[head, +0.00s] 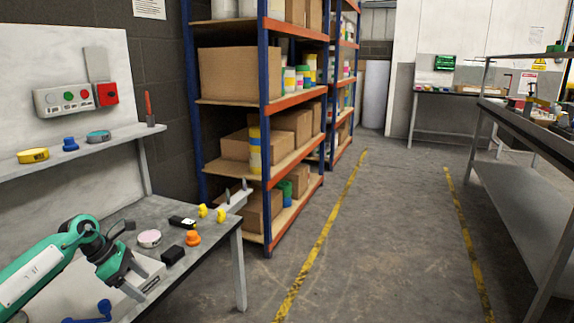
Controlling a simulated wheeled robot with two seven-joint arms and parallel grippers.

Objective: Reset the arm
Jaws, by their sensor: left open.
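My left arm (50,262), green with a pale panel, comes in from the lower left over the grey workbench. My left gripper (137,277), dark grey, is at its end, low over the bench top, above or in front of a pale box-like block. It is open, and I see nothing held between its fingers. I cannot tell whether the fingertips touch the block. My right gripper is not in view.
On the bench (217,222) are a pink-white roll (149,238), a black block (173,255), an orange knob (193,238) and yellow pieces (221,215). A blue part (92,312) lies at the bottom. A wall shelf (90,146) overhangs. The floor aisle (385,240) is clear.

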